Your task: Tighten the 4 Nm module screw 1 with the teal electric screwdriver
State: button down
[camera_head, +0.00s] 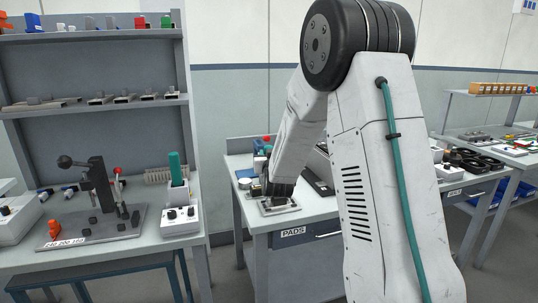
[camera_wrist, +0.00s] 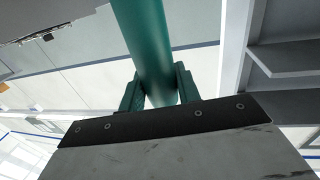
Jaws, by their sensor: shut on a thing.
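In the wrist view, my gripper (camera_wrist: 158,92) is shut on a thick teal cylinder (camera_wrist: 148,45), which looks like the body of the teal electric screwdriver. The cylinder runs up out of the picture, and its tip is not seen. In the head view, the dark end of my arm is low over a small metal plate (camera_head: 280,208) on the bench marked PADS. The arm hides the held tool there. The 4 Nm module screw 1 cannot be made out in either view.
A white jar (camera_head: 245,183) and a dark flat tray (camera_head: 318,182) lie close to my arm. Benches continue at the right.

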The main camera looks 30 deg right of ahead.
aim_at(269, 146)
jog(key=shift+f, duration=0.75)
dwell(1.8)
jog(key=shift+r, duration=3.15)
